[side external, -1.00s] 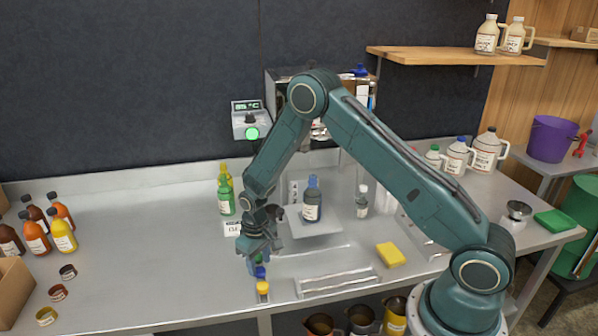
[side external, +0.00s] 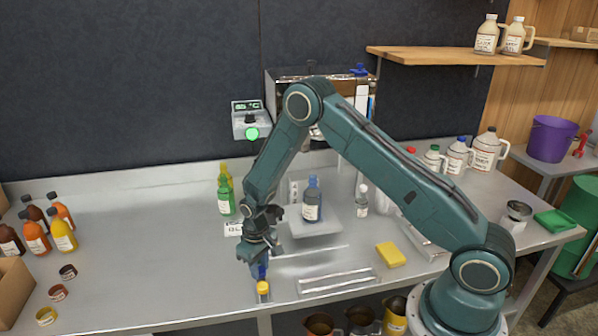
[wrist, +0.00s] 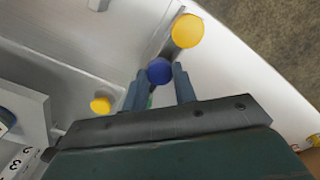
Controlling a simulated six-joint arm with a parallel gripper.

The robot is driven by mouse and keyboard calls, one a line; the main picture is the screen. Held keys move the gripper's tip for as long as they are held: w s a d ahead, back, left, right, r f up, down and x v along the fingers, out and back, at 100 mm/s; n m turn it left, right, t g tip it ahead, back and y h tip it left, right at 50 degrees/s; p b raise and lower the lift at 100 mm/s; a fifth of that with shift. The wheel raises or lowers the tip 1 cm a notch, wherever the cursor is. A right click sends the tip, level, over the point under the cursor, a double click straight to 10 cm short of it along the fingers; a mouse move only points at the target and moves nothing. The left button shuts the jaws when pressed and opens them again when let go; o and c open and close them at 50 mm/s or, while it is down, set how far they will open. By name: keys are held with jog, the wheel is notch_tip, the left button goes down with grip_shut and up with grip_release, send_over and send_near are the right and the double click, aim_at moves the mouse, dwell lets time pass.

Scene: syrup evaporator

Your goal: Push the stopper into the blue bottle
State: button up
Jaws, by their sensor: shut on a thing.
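My gripper (side external: 261,268) points down near the bench's front edge, left of and nearer than the bottle. In the wrist view, its two fingers are shut on a blue stopper (wrist: 159,71), whose round top shows between the tips. A yellow stopper (side external: 263,288) stands just in front of it; it also shows in the wrist view (wrist: 187,30). The lower part of the blue stopper is hidden.
A small clear bottle (side external: 362,200) is right of the blue bottle.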

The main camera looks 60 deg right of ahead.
jog(key=shift+r, duration=0.1)
dwell(0.3)
jog(key=shift+r, duration=2.4)
jog(key=shift+w+d+r, duration=0.2)
jog(key=shift+d+r, duration=0.15)
jog(key=shift+d, duration=0.05)
jog(key=d+r+m, duration=0.2)
jog(key=d+r, duration=0.4)
jog(key=d, duration=0.1)
jog(key=s+d+r+m, duration=0.1)
jog(key=d+r+m, duration=0.1)
jog(key=d+r, duration=0.5)
jog(key=d+r+m, duration=0.1)
jog(key=d+r, duration=0.6)
jog(key=d, duration=0.2)
jog(key=shift+s+d+m, duration=0.2)
jog(key=shift+s+m, duration=0.1)
jog(key=shift+m, duration=0.1)
jog(key=shift+s+d+r, duration=0.3)
jog(key=shift+d+r, duration=0.15)
jog(key=shift+f, duration=0.15)
